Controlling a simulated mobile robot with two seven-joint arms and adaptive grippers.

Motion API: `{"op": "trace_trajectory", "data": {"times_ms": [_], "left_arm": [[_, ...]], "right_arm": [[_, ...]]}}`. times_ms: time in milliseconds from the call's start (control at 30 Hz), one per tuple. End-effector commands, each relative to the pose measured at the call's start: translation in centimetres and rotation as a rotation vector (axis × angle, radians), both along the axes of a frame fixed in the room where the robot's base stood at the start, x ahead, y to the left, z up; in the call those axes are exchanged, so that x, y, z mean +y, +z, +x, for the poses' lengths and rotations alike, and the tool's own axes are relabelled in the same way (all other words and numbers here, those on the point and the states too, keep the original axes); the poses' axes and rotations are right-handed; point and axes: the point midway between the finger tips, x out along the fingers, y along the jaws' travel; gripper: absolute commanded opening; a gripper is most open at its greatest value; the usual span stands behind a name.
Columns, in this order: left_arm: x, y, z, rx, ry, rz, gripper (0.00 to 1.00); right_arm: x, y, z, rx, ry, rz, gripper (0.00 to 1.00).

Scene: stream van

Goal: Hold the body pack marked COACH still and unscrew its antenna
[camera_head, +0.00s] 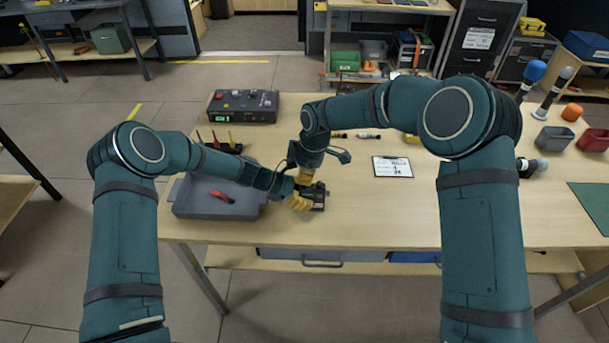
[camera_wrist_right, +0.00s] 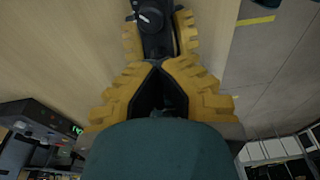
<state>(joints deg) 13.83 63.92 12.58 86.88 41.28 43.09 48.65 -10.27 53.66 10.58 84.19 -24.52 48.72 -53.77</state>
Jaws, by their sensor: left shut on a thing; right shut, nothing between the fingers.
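The dark body pack (camera_head: 319,197) is on the table near its front edge. My left gripper (camera_head: 300,202) is shut on it from the left. In the right wrist view the body pack (camera_wrist_right: 156,35) sits between the left gripper's yellow fingers, with a small white mark on its face. I cannot read COACH on it. My right gripper (camera_head: 304,178) is shut and empty, coming down close beside the pack and left gripper. In its wrist view the right fingertips (camera_wrist_right: 157,68) meet just below the pack's end. I cannot make out the antenna.
A grey tray (camera_head: 205,209) with a red-handled item stands left of the pack. Behind are a black control box (camera_head: 243,106) and upright coloured tools. A clipboard (camera_head: 393,167) lies to the right. Microphones and small bins are at the far right. The table's front middle is clear.

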Motion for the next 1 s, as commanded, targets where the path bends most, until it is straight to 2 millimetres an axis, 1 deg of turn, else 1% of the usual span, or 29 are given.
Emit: {"op": "trace_trajectory", "data": {"times_ms": [167, 267, 400, 500, 767, 800, 867, 1000], "left_arm": [[-0.2, -0.12, -0.23, 0.004, -0.006, -0.001, 0.0], [-0.2, -0.11, -0.23, 0.004, -0.006, -0.001, 0.0], [-0.22, -0.11, -0.23, 0.004, -0.006, -0.001, 0.0], [-0.22, -0.11, -0.22, 0.004, -0.006, -0.001, 0.0], [-0.21, -0.09, -0.21, 0.003, -0.005, -0.002, 0.0], [-0.21, -0.09, -0.21, 0.003, -0.005, -0.002, 0.0], [-0.21, -0.09, -0.2, 0.003, -0.005, -0.001, 0.0], [-0.18, -0.09, -0.17, 0.003, -0.004, -0.001, 0.0]], "right_arm": [[0.18, 0.06, 0.05, -0.003, 0.015, 0.004, 0.0], [0.16, 0.04, 0.09, -0.003, 0.098, 0.007, 0.0], [0.19, 0.06, 0.08, -0.002, 0.256, 0.012, 0.0], [0.19, 0.07, 0.09, -0.004, 0.328, 0.014, 0.0], [0.21, 0.1, 0.04, -0.002, 0.35, 0.014, 0.0], [0.21, 0.1, 0.04, -0.003, 0.35, 0.014, 0.09], [0.2, 0.09, 0.04, -0.002, 0.349, 0.013, 0.3], [0.18, 0.07, 0.02, -0.002, 0.349, 0.013, 0.3]]}}
